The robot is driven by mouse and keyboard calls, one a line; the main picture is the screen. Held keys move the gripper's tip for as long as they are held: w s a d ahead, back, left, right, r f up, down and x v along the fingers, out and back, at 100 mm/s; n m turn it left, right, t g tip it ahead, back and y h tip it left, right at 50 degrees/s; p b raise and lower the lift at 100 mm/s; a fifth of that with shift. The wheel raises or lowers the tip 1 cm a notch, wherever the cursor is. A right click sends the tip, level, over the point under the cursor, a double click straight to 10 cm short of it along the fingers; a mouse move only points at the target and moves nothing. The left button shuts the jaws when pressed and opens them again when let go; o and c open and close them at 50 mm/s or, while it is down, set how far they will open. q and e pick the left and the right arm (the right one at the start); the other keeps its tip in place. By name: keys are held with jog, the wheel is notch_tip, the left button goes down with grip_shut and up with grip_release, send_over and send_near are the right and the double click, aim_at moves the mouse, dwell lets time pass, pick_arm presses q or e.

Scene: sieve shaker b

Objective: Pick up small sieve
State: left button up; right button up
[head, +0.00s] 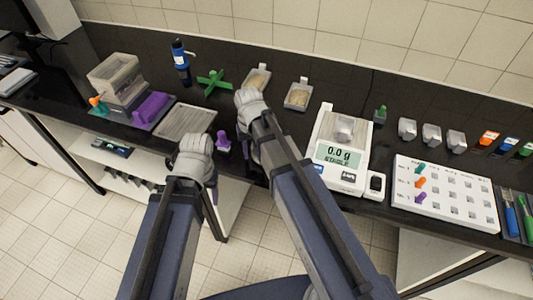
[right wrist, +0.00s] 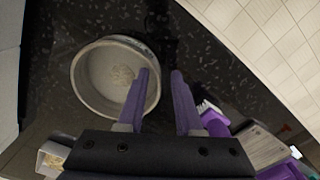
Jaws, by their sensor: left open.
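A round, pale, shallow dish with a raised rim, which looks like the small sieve (right wrist: 88,68), lies on the dark bench in the right wrist view with beige grains at its middle. My right gripper (right wrist: 160,75) is open there. Its left purple finger overlaps the dish's near right rim, and its right finger is outside the rim; contact cannot be told. In the head view my right gripper (head: 243,125) is over the bench and hides the dish. My left gripper (head: 208,178) is open at the bench's front edge, its fingers mostly hidden by the hand.
A purple brush (right wrist: 214,122) lies beside the right finger. A grey tray (head: 185,121) is left of the grippers. Small trays of grains (head: 298,95) and a green cross-shaped piece (head: 213,82) stand behind. A scale (head: 345,178) reading 0.0 g stands at the right.

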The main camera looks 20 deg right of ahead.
grip_shut()
dwell(1.2)
